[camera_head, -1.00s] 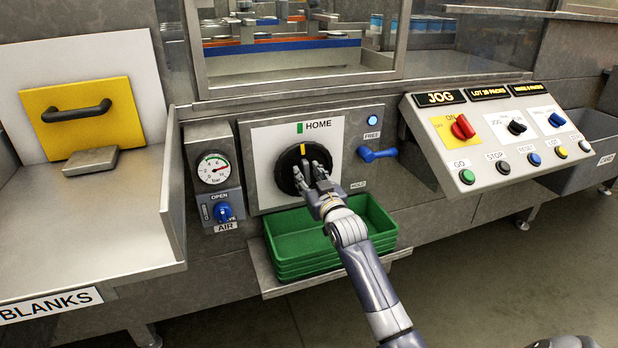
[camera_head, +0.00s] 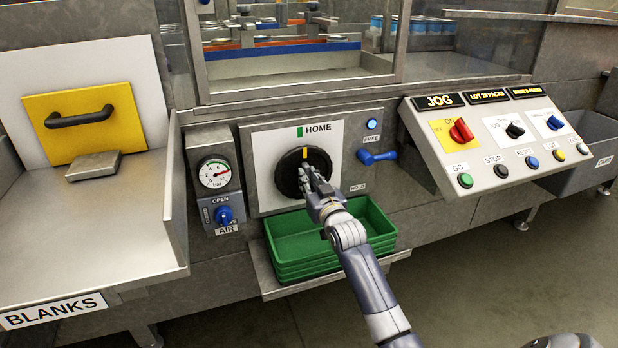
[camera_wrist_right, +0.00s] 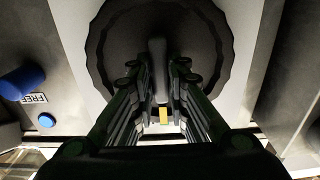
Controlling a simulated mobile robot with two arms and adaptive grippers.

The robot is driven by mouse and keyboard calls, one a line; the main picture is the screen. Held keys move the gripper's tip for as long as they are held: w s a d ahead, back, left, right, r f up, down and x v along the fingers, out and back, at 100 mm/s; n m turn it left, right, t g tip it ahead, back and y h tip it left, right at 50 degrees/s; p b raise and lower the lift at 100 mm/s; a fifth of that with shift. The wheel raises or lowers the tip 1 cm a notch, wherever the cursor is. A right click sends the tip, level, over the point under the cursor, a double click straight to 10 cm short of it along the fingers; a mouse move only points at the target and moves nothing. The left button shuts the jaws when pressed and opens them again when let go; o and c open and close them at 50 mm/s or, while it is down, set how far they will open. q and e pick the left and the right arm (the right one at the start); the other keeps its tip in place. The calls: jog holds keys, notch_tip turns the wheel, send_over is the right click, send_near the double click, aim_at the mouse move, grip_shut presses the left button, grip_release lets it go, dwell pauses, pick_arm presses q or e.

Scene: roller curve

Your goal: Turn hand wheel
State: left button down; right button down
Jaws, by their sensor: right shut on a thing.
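The hand wheel (camera_head: 290,167) is a black round wheel on a white plate, with a yellow mark at its top near the green mark by HOME. In the right wrist view the wheel (camera_wrist_right: 113,48) fills the top, with a grey bar-like grip (camera_wrist_right: 157,62) across its middle. My right gripper (camera_head: 310,176) is at the front of the wheel and hides its lower right part. In the wrist view my right gripper (camera_wrist_right: 158,80) has a finger on each side of the grip and is shut on it. My left gripper is out of view.
A blue lever (camera_head: 378,157) and a lit blue lamp (camera_head: 372,124) sit right of the wheel. Green trays (camera_head: 300,262) are stacked below it. A gauge (camera_head: 215,173) and blue AIR knob (camera_head: 224,215) are to the left. The sloped control panel (camera_head: 490,110) is at right.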

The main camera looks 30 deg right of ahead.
jog(key=c, duration=1.6)
grip_release()
jog(key=shift+o, duration=0.2)
jog(key=shift+s, duration=0.1)
jog(key=v, duration=1.1)
jog(key=shift+s, duration=0.4)
jog(key=shift+f, duration=0.1)
